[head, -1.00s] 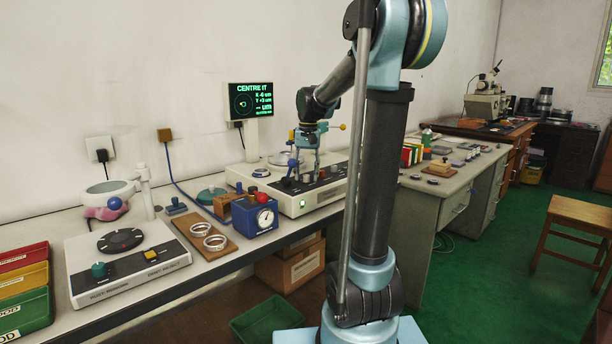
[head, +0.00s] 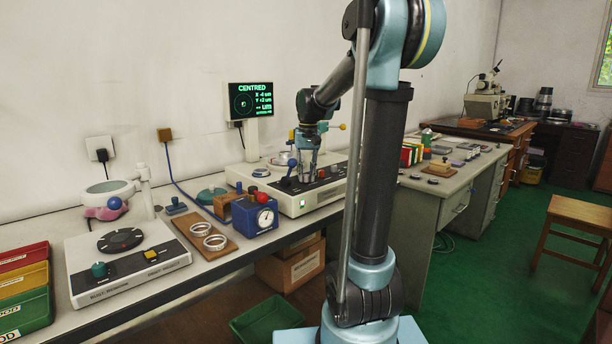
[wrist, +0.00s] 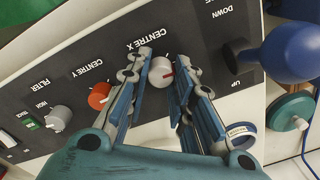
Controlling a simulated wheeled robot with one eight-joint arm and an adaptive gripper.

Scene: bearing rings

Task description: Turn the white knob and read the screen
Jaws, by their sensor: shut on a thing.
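The white knob (wrist: 161,72) with a red pointer line sits on the dark panel by the label CENTRE X in the wrist view. My gripper (wrist: 163,62) has its two fingers on either side of the knob and is shut on it. In the head view my gripper (head: 307,176) is low over the instrument's front panel and hides the knob.
A red knob (wrist: 99,95) labelled CENTRE Y and a grey FILTER knob (wrist: 58,118) are beside the white knob. A blue ball lever (wrist: 290,50) stands close on the other side. A blue dial gauge box (head: 254,216) stands left of the instrument (head: 318,198).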

